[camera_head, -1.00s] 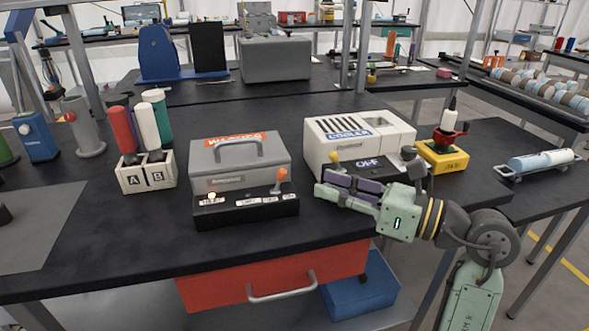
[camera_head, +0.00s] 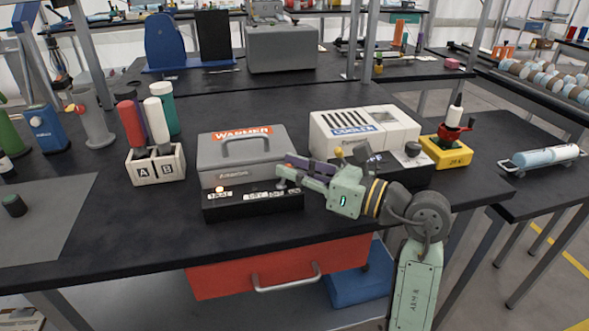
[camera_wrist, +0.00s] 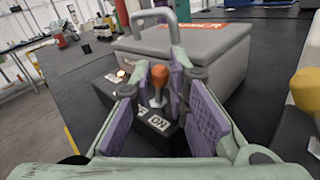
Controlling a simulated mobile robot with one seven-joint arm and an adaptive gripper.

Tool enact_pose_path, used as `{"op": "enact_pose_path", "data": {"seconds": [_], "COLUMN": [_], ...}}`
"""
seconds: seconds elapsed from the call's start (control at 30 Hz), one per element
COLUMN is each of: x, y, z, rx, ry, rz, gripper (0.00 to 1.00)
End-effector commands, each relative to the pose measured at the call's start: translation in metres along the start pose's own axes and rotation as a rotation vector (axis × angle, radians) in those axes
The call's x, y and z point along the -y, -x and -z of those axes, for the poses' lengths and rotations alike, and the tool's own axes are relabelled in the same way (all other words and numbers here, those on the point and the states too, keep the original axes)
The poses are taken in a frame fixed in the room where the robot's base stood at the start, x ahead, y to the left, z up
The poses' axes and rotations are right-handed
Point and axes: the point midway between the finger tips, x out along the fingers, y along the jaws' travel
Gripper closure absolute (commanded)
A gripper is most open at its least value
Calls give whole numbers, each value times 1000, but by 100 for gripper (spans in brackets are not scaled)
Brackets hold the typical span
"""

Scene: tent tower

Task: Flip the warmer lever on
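The warmer (camera_head: 240,158) is a grey box with a lid handle and an orange label, at the middle of the table. Its black control panel (camera_head: 250,209) runs along the front, with a small lit lamp near the left end. My gripper (camera_head: 284,172) is at the panel's right end and hides the lever in the head view. In the wrist view the warmer lever (camera_wrist: 160,77) shows its orange knob between my open fingers (camera_wrist: 158,72). The fingers look apart from the knob. A white ON label (camera_wrist: 158,122) lies on the panel, nearer my palm than the knob.
The white cooler (camera_head: 375,128) with its own dark panel stands right of the warmer, close behind my gripper. A yellow block with a red-topped part (camera_head: 447,152) is farther right. A white A/B holder (camera_head: 156,166) with several cylinders stands left. The table front is clear.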

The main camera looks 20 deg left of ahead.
Motion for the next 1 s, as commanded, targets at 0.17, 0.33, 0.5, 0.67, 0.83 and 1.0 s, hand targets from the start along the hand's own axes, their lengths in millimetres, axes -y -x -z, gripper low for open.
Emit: {"op": "enact_pose_path", "data": {"seconds": [0.17, 0.33, 0.5, 0.67, 0.83, 1.0], "x": [0, 0, 1, 4, 6, 5], "y": [0, 0, 1, 3, 5, 5], "z": [0, 0, 2, 8, 6, 3], "rx": [0, 0, 7, 64, 117, 124], "ry": [0, 0, -6, -59, -111, -121], "rz": [0, 0, -1, -11, -23, -24], "gripper": [99, 100, 100, 100, 100, 100]}}
